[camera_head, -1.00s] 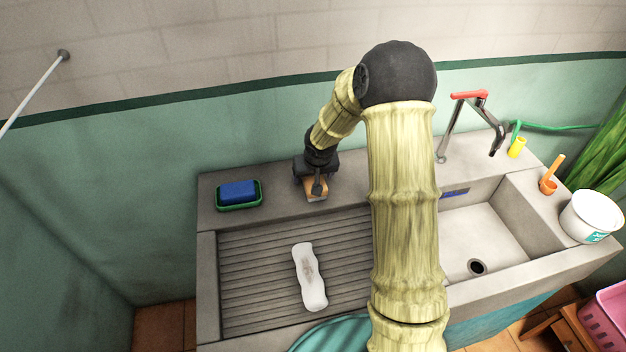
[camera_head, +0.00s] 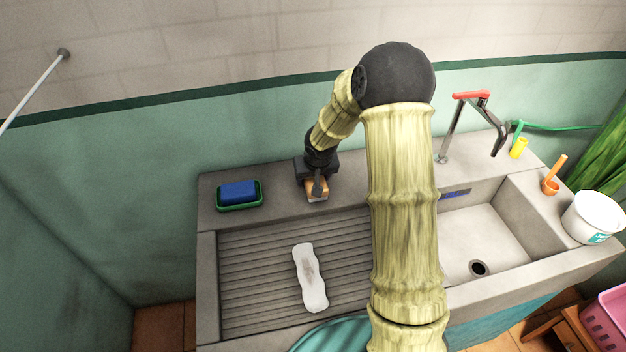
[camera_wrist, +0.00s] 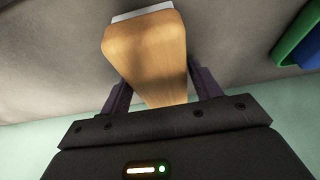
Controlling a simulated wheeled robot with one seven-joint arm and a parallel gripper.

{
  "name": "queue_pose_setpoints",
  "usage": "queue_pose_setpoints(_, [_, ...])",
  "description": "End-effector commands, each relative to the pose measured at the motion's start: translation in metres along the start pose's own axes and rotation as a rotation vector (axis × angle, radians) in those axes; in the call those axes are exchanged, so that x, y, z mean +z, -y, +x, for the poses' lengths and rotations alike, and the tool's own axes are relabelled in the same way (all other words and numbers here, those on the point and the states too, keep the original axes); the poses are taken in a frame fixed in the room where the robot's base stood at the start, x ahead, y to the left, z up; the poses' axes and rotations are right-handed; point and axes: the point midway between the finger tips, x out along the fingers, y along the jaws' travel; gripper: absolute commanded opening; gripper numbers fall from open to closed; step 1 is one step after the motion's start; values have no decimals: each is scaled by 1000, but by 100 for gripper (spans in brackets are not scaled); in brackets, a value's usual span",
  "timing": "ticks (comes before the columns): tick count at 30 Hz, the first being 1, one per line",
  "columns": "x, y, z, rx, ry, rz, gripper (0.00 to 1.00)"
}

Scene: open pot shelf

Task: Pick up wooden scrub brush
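The wooden scrub brush (camera_head: 317,193) is at the sink's back ledge, left of the faucet. It is a light-brown wooden block with a pale bristle edge, seen large in the wrist view (camera_wrist: 150,50). My gripper (camera_head: 317,178) points down over it. In the wrist view its two dark fingers (camera_wrist: 158,82) lie close against both sides of the wood, with no clear gap, so it looks shut on the brush. The gripper body hides part of the brush. I cannot tell whether the brush still touches the ledge.
A blue sponge (camera_head: 238,191) in a green dish (camera_head: 240,207) lies left on the ledge. A white brush-like item (camera_head: 311,280) lies on the ribbed drainboard (camera_head: 260,275). The faucet (camera_head: 450,130), yellow item (camera_head: 518,148), orange scoop (camera_head: 551,186) and white bucket (camera_head: 592,217) are at right.

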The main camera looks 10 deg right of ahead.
Motion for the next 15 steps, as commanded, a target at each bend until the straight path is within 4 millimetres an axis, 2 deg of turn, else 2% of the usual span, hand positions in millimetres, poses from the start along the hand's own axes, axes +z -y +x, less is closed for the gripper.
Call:
queue_pose_setpoints(1, [0,0,0,0,0,0,53])
queue_pose_setpoints(4, [0,0,0,0,0,0,33])
queue_pose_setpoints(6, [0,0,0,0,-1,0,24])
queue_pose_setpoints(15, [-2,0,-4,0,0,0,24])
